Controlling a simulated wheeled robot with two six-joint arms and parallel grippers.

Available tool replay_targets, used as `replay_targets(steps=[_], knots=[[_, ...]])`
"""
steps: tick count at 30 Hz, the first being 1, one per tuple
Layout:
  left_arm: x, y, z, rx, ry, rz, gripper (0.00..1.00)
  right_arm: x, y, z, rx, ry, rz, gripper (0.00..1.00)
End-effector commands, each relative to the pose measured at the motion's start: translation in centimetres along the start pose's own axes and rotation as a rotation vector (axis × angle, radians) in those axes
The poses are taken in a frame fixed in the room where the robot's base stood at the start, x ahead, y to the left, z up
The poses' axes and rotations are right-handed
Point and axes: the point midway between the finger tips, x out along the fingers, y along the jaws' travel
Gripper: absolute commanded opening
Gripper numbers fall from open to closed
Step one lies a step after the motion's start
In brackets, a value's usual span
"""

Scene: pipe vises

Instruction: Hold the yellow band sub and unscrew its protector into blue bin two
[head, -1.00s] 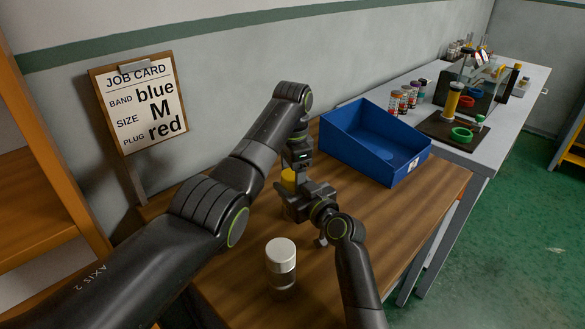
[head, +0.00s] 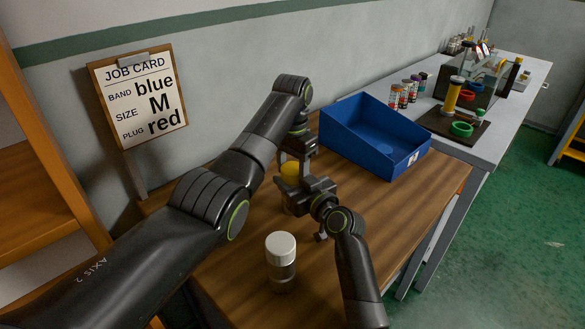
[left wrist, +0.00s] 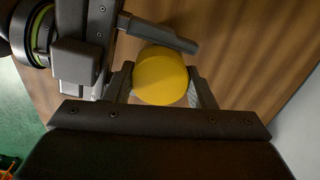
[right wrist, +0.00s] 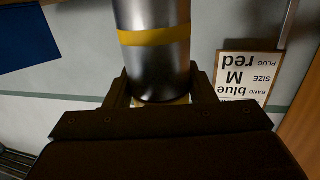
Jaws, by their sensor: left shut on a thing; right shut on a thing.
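The yellow band sub (right wrist: 152,60) is a steel cylinder with a yellow band, seen in the right wrist view, where the picture is upside down. My right gripper (right wrist: 160,92) is shut around its steel body. The yellow protector (left wrist: 160,76) is a round cap on its upper end; it also shows in the head view (head: 290,171). My left gripper (left wrist: 160,88) is shut on the protector from above, one finger on each side. Whether threads still engage is hidden.
A steel cylinder with a white cap (head: 281,258) stands near the table's front. A job card (head: 140,100) reads blue, M, red. A grey bench (head: 500,110) behind carries several small bottles, coloured rings and a yellow cylinder. The wooden table (head: 410,215) is clear before the bin.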

Motion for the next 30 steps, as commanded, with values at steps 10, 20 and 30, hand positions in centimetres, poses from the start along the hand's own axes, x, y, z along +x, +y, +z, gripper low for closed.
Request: replay_targets(steps=[10,20,30], knots=[[-0.07,-0.03,0.02,-0.129,-0.001,0.000,0.22,-0.01,0.06,0.10,0.000,-0.001,0.003,0.00],[-0.06,-0.02,0.02,-0.126,-0.001,0.000,0.71,-0.01,0.06,0.09,0.000,-0.001,0.002,0.00],[-0.59,-0.03,-0.01,-0.125,0.000,-0.001,0.71,-0.01,0.04,0.08,-0.001,-0.001,0.001,0.00]])
